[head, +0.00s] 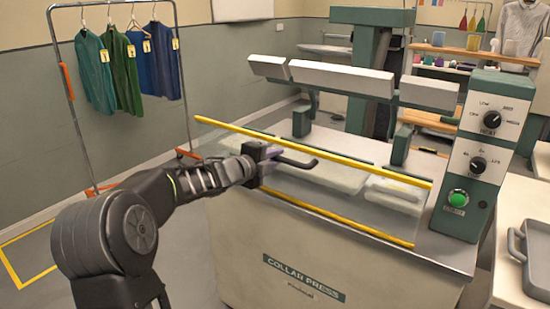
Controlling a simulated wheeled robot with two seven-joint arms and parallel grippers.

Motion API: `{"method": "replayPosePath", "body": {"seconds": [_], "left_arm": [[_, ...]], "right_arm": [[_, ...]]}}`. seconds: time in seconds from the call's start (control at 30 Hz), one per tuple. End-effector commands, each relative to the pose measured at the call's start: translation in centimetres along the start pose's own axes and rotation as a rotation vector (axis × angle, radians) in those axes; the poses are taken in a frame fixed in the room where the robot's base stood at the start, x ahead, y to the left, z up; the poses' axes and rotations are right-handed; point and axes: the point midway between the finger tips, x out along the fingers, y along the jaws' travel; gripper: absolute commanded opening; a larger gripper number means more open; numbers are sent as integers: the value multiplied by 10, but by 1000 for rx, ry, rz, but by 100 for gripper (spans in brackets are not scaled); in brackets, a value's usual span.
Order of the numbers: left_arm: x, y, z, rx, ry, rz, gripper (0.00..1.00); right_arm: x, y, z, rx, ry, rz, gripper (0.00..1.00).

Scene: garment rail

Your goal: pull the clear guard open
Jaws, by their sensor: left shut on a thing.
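The clear guard (345,190) is a see-through panel with yellow bars along its top and bottom edges. It stands at the front of the collar press (320,262), tilted, between me and the pale press pads. A dark handle (298,162) sticks out at the guard's left-middle part. My left gripper (268,154) reaches in from the left and is shut on this handle. The fingers partly hide where they meet it. My right gripper is not in view.
The control box (477,150) with two dials and a green button (457,197) stands right of the guard. A grey tray (532,258) lies at the right edge. Several garments hang on a rail (68,85) at the back left. Floor on the left is open.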

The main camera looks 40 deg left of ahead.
Motion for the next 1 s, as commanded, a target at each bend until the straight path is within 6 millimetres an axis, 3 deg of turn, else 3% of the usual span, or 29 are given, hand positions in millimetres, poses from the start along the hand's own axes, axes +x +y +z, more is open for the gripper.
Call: {"method": "replayPosePath", "body": {"seconds": [0.13, 1.0], "left_arm": [[0, 0, 0, 0, 0, 0, 0], [0, 1, 0, 0, 0, 1, 0]], "right_arm": [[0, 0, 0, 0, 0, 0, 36], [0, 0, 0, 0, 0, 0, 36]]}}
